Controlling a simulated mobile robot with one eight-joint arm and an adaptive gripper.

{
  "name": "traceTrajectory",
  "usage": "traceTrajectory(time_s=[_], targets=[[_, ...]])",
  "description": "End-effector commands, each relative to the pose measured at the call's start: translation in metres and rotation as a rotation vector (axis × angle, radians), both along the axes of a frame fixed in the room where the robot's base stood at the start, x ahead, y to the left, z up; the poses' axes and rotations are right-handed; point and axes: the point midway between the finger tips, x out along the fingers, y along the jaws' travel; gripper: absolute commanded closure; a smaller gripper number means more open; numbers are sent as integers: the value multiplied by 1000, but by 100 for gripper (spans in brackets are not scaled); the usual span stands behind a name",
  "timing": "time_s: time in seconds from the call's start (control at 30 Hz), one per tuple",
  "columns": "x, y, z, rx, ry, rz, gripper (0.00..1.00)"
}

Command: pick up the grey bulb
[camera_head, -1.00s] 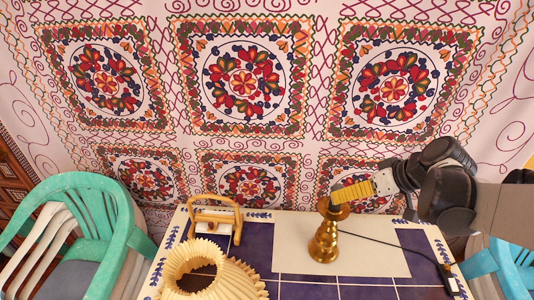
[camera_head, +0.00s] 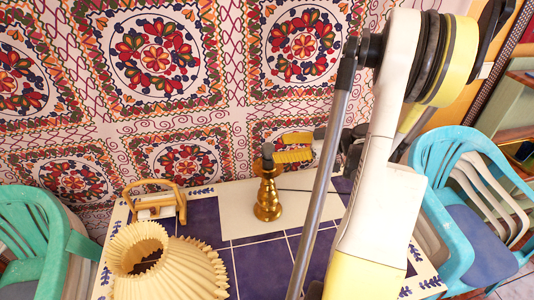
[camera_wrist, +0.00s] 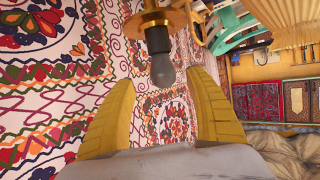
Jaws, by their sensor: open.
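The grey bulb (camera_head: 267,150) stands upright in the top of a brass lamp base (camera_head: 267,196) on the table. In the wrist view the bulb (camera_wrist: 163,73) hangs down in the picture from its dark socket and brass holder (camera_wrist: 154,20). My gripper (camera_head: 281,154) is beside the bulb on its right in the head view, with yellow fingers. In the wrist view the fingers are wide apart, one on each side of the bulb's rounded end. Clear gaps show between the bulb and both fingers, and nothing is held.
A pleated cream lampshade (camera_head: 185,275) and a small wooden-framed object (camera_head: 156,204) are on the tiled table (camera_head: 203,222), left of the lamp. A cord runs right from the lamp. Plastic chairs flank the table. Patterned fabric hangs behind.

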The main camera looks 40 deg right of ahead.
Motion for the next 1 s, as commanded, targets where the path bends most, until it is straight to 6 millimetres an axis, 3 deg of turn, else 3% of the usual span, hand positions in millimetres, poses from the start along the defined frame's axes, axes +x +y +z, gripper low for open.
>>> traceTrajectory(time_s=[0.3, 0.6, 0.67, 0.8, 1.0], targets=[[37, 23, -15, 1, 1, 3, 36], [42, 25, -16, 0, 1, 0, 36], [42, 25, -16, 0, 1, 0, 50], [42, 25, -16, 0, 1, 0, 92], [42, 25, -16, 0, 1, 0, 92]])
